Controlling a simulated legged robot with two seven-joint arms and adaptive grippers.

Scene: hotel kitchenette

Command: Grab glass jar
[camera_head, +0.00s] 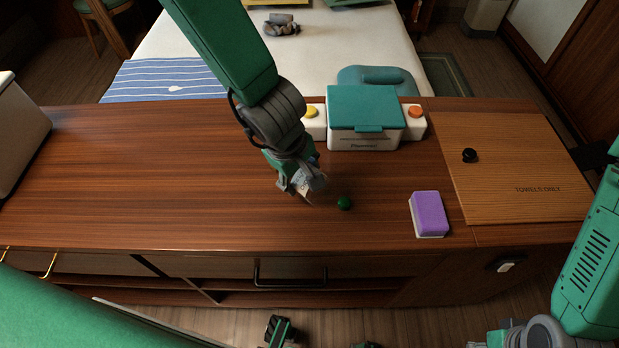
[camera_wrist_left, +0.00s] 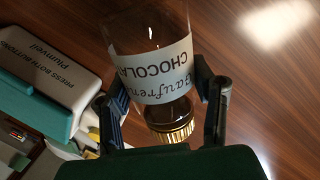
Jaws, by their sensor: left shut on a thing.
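The glass jar (camera_wrist_left: 150,60) is clear, with a white label reading "CHOCOLA" and a gold band at one end. In the left wrist view it sits between the two dark fingers of my left gripper (camera_wrist_left: 163,105), which is shut on it. In the head view my left gripper (camera_head: 303,184) is over the middle of the wooden counter, and the jar is mostly hidden by it. I cannot tell whether the jar touches the counter.
A purple and white block (camera_head: 428,214) is farther right. A teal-lidded white box (camera_head: 363,118) stands behind, between yellow (camera_head: 312,112) and orange (camera_head: 415,111) buttons. A "TOWELS ONLY" panel (camera_head: 510,165) is at right. The counter's left (camera_head: 130,170) is clear.

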